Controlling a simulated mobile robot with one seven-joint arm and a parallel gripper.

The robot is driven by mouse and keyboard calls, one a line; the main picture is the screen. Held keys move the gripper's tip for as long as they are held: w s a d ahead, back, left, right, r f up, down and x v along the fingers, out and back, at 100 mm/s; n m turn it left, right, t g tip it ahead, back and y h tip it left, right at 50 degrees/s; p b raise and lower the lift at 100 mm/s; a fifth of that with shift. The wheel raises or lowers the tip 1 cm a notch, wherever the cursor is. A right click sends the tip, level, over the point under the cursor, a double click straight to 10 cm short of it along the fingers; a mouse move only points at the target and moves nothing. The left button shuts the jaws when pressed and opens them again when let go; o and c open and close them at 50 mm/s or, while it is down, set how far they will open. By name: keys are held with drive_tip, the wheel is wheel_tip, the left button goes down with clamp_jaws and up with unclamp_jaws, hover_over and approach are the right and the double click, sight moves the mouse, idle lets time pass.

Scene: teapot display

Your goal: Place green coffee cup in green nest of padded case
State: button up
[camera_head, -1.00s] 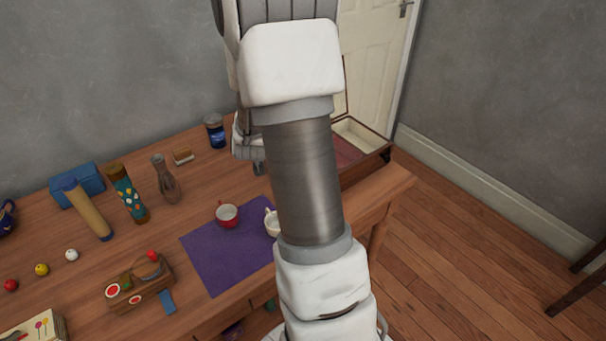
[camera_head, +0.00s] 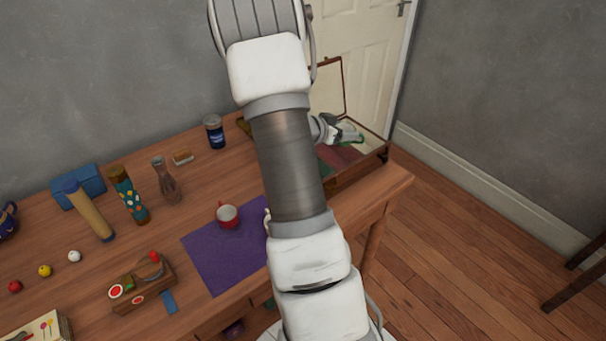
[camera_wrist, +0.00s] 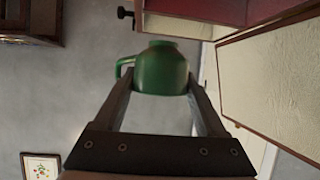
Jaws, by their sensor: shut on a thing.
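In the wrist view my gripper (camera_wrist: 162,88) is shut on the green coffee cup (camera_wrist: 160,68), with a finger on each side and the cup's handle to the left. In the head view my gripper (camera_head: 350,138) is over the open padded case (camera_head: 372,155) at the table's right end. Only a small bit of green shows at the fingertips there. The case has a raised lid, a pale padded part and a reddish part. The lining also shows large at right in the wrist view (camera_wrist: 275,85).
My arm hides the table's middle.

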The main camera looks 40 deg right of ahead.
drive_tip(key=shift+s+f, duration=0.1)
drive_tip(key=shift+s, duration=0.1)
drive_tip(key=shift+w+a+f, duration=0.15)
drive_tip(key=shift+f, duration=0.1)
drive_tip(key=w+a+f, duration=0.2)
drive_tip(key=w+a+f+b, duration=0.1)
drive_tip(key=w+a+f, duration=0.1)
drive_tip(key=a, duration=0.1)
drive_tip(key=w+a+f, duration=0.2)
drive_tip(key=w+a, duration=0.1)
drive_tip(key=shift+f+b, duration=0.15)
drive_tip(key=shift+b, duration=0.2)
drive_tip(key=shift+w+f, duration=0.1)
drive_tip(key=shift+f, duration=0.05)
drive_tip(key=shift+f+b, duration=0.6)
drive_tip(key=shift+f, duration=1.3)
drive_tip(key=shift+f, duration=0.3)
drive_tip(key=o, duration=1.3)
drive_tip(key=shift+r, duration=0.1)
